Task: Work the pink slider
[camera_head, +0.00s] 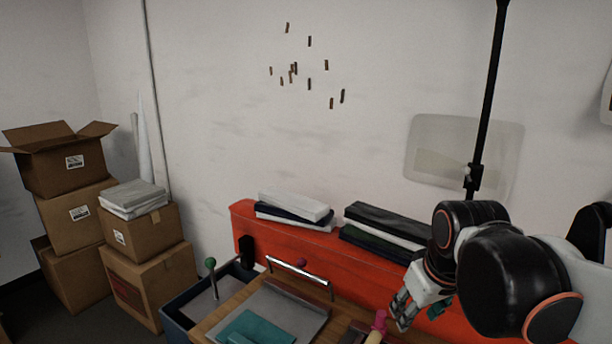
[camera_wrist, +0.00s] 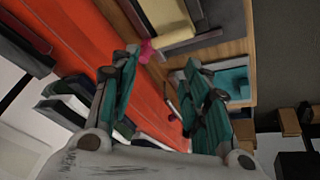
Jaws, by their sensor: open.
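The pink slider (camera_head: 379,321) shows as a small upright pink knob at the bottom of the head view, near the right side of the wooden bench. My gripper (camera_head: 404,308) is just right of it in the picture, with its fingers pointing down. In the wrist view, the pink slider (camera_wrist: 147,50) shows beyond the fingertips, close to the left finger. My gripper (camera_wrist: 160,64) is open there, with nothing held between its fingers. I cannot tell whether the left finger touches the knob. The slider's lower part is cut off in the head view.
A wooden bench (camera_head: 236,301) carries a grey panel with a teal piece (camera_head: 252,326) and a metal bar (camera_head: 300,276). A green-knobbed lever (camera_head: 210,263) stands left. An orange-red ledge (camera_head: 330,246) with folded cloths runs behind. Cardboard boxes (camera_head: 75,228) are stacked far left.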

